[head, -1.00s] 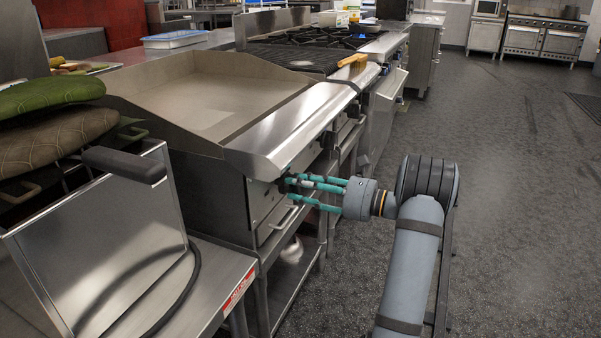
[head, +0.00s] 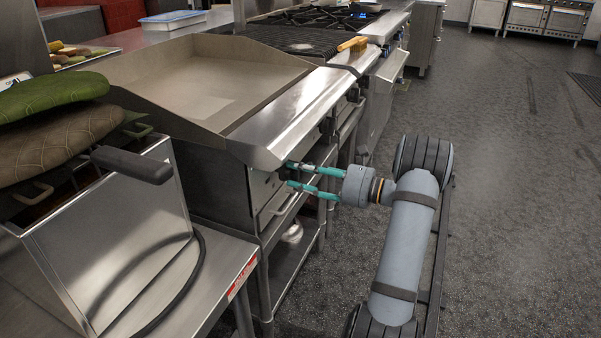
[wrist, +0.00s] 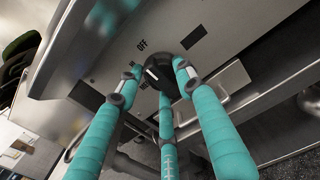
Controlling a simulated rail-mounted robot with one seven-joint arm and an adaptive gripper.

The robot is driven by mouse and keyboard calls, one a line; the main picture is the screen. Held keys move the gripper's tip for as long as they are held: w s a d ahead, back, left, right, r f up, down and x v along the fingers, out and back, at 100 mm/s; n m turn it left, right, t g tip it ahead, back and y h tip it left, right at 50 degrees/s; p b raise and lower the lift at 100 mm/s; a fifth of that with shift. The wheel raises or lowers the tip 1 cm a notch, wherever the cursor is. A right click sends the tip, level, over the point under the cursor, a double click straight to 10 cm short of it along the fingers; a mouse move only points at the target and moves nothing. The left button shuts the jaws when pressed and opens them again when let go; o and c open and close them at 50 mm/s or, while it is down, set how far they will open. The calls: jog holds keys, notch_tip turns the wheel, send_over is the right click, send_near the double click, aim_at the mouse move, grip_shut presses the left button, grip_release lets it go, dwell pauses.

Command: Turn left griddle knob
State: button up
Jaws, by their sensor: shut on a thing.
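The griddle (head: 215,82) has a flat steel plate with raised side walls and a sloping front ledge. Its left knob (wrist: 155,74) is black with a white mark and sits on the front panel by the word OFF in the wrist view. My gripper (head: 288,174) has teal fingers and reaches the panel under the ledge. In the wrist view its three fingers (wrist: 153,82) are shut around the knob. In the head view the ledge and the fingers mostly hide the knob.
A steel box (head: 110,235) with a black handle and green and brown padded items stands on the left counter. A drawer-like tray with a handle (head: 277,211) is below the panel. A wooden-backed brush (head: 352,44) lies right of the griddle. The floor at right is clear.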

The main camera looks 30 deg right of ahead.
jog(key=o, duration=0.9)
jog(key=shift+w+r, duration=0.2)
jog(key=shift+r, duration=0.1)
jog(key=shift+o, duration=0.9)
jog(key=shift+f, duration=0.1)
jog(key=shift+s, duration=0.1)
jog(key=shift+d, duration=0.1)
jog(key=v, duration=1.2)
jog(key=x, duration=1.2)
jog(key=shift+f, duration=0.15)
jog(key=shift+b, duration=0.5)
